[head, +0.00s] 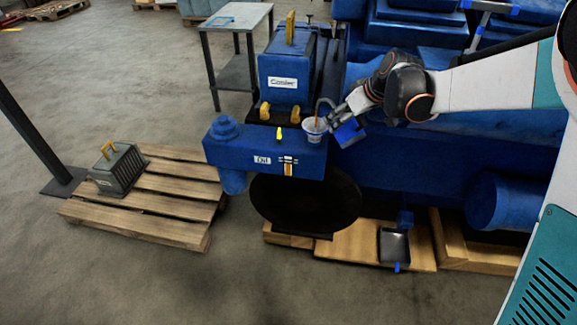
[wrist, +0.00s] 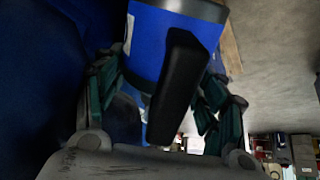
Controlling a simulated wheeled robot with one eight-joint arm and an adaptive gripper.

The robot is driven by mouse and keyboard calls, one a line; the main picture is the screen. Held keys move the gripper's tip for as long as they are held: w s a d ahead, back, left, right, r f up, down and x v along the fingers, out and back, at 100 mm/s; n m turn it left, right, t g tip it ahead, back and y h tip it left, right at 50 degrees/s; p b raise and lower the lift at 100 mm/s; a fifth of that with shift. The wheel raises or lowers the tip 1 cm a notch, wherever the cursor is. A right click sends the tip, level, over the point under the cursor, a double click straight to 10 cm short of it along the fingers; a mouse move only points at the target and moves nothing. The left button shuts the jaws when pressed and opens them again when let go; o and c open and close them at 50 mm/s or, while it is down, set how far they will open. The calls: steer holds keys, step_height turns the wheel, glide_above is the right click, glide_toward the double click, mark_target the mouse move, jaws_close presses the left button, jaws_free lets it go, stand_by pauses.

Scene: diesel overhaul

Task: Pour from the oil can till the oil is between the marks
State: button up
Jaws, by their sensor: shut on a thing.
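My gripper (head: 345,113) is shut on the black handle (wrist: 182,85) of the blue oil can (head: 348,133). In the wrist view the can's blue body (wrist: 158,45) lies beyond the handle, between the green-padded fingers. In the head view the can looks tilted, and its thin curved spout (head: 323,103) reaches over a pale cup-like filler opening (head: 314,128) on the blue housing. Whether oil is flowing is too small to tell. An amber sight gauge (head: 289,169) with pale marks (head: 289,160) sits on the housing front beside the "Oil" label (head: 262,160). The exact oil level is unclear.
A small yellow part (head: 280,134) stands left of the filler. A blue box with yellow handle (head: 287,75) sits behind. A black pan (head: 394,245) lies below on wood. A pallet (head: 165,190) carrying a grey box (head: 117,168) is at left; open floor lies in front.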

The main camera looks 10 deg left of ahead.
steer(key=shift+w+a+r+g+h+p, duration=0.2)
steer(key=shift+w+a+g+h+p, duration=0.15)
steer(key=shift+g+h+p, duration=0.35)
stand_by(5.2)
steer(key=shift+r, duration=0.1)
steer(key=shift+w, duration=0.1)
stand_by(0.9)
steer(key=f+b, duration=0.1)
steer(key=b, duration=0.1)
steer(key=f+t+y+b, duration=0.1)
steer(key=shift+s+d+f, duration=0.3)
steer(key=shift+s, duration=0.05)
steer(key=shift+s+d+f+t+y+b, duration=0.15)
steer(key=shift+f+t+y+b, duration=0.15)
steer(key=shift+b, duration=0.15)
steer(key=shift+r, duration=0.15)
